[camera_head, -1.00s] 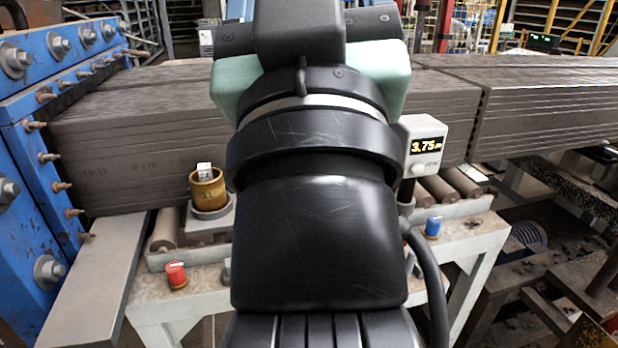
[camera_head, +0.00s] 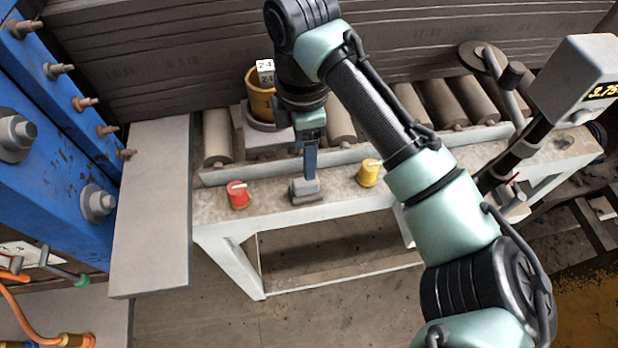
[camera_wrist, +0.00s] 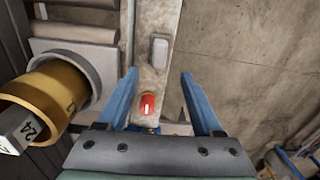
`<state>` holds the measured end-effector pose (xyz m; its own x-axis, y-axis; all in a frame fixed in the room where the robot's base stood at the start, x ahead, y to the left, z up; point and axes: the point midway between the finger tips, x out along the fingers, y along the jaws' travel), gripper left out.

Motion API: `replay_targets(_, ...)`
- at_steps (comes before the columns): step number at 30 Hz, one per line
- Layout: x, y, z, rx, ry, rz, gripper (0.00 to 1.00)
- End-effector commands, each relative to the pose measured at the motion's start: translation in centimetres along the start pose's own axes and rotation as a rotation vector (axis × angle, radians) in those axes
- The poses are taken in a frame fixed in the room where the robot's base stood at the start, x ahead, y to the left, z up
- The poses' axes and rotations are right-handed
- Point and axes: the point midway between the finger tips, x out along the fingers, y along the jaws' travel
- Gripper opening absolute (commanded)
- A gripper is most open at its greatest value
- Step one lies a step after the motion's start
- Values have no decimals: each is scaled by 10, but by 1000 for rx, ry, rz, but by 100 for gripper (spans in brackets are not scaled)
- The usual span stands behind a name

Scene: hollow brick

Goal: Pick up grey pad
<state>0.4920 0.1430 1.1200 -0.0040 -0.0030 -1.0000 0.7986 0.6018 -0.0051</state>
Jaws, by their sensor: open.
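The grey pad (camera_head: 305,192) sits on the light front ledge of the roller bench, between a red knob (camera_head: 238,195) and a yellow knob (camera_head: 368,173). In the wrist view the pad (camera_wrist: 160,50) is a small rounded grey block, with the red knob (camera_wrist: 148,104) nearer the gripper's palm. My gripper (camera_head: 311,165) points down over the ledge by the pad, partly covering it in the head view. In the wrist view its two blue fingers (camera_wrist: 160,74) are spread apart with nothing held. Whether a finger touches the pad cannot be told.
A brass cup (camera_head: 262,98) holding a tag block marked 24 (camera_head: 265,72) stands close behind my gripper. Rollers (camera_head: 412,105) and stacked dark slabs (camera_head: 160,55) lie behind. A blue bolted frame (camera_head: 50,170) is left; a display post (camera_head: 515,155) is right.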

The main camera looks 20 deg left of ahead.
Motion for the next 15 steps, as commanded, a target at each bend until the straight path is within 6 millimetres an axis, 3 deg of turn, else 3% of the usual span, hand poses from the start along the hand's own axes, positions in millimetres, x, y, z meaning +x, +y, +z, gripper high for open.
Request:
replay_targets(6, 36, 0, 0, 2, 1, 1, 68)
replay_targets(15, 61, -1, 2, 4, 1, 2, 68)
